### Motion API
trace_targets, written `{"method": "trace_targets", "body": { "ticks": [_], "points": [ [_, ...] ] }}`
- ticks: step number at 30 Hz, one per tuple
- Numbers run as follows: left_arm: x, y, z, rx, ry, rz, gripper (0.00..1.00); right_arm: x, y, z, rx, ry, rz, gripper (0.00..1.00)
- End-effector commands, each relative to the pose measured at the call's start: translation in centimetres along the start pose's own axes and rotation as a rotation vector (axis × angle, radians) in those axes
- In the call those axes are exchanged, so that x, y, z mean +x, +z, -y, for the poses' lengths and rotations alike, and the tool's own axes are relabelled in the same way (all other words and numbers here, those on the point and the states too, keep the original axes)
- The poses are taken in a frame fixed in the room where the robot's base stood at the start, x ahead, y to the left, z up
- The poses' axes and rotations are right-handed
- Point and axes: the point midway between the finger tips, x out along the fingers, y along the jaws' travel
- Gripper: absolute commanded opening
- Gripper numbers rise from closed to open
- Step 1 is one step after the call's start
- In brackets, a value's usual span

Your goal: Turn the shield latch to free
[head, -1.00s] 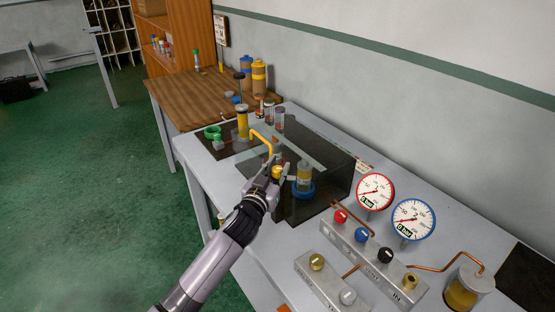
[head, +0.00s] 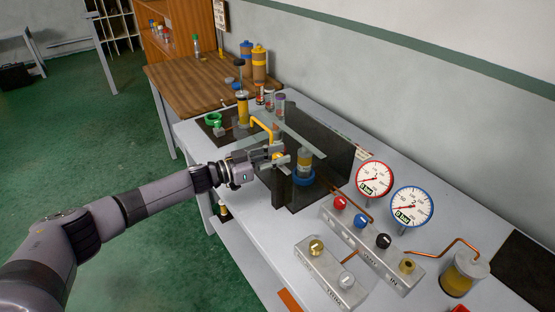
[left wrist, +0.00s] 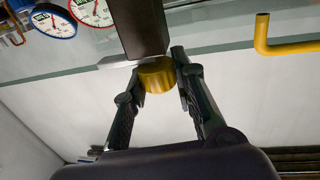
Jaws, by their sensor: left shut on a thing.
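The shield (head: 335,150) is a clear and dark cover over the vise area on the grey bench. A bent yellow handle (head: 261,126) rises from it and also shows in the left wrist view (left wrist: 285,47). A round yellow knob (left wrist: 157,75), which appears to be the latch, sits at the end of a dark post (left wrist: 143,28). My left gripper (head: 277,155) reaches in from the left at the shield's front. Its two fingers (left wrist: 163,77) are shut on the yellow knob, one on each side. The fingers partly hide the knob in the head view. My right gripper is not in view.
A clear cylinder in a blue ring (head: 304,165) stands just right of my gripper. Two dial gauges (head: 374,179) and a valve block with coloured knobs (head: 372,238) stand to the right. A yellow cylinder (head: 242,108) and a green ring (head: 213,119) are behind.

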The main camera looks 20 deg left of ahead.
Motion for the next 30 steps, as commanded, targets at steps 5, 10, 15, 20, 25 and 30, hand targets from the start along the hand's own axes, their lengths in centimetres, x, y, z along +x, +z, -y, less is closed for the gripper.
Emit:
{"method": "trace_targets", "body": {
  "ticks": [5,10,15,20,25,30],
  "points": [
    [0.04,-0.17,0.21,0.002,0.043,-0.003,0.0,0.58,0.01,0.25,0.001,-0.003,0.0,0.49],
    [0.05,-0.17,0.13,-0.001,0.061,-0.003,0.0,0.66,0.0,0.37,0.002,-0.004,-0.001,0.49],
    [0.06,-0.2,0.1,-0.001,0.064,-0.003,0.0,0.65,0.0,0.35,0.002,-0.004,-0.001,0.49],
    [0.07,-0.22,0.09,-0.001,0.064,-0.004,0.0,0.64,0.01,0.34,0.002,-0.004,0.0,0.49],
    [0.07,-0.16,0.06,-0.001,0.064,-0.003,0.35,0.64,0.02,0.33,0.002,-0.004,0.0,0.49],
    [0.07,-0.09,0.01,0.0,0.065,-0.002,0.46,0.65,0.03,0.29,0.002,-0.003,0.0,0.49]
  ]
}}
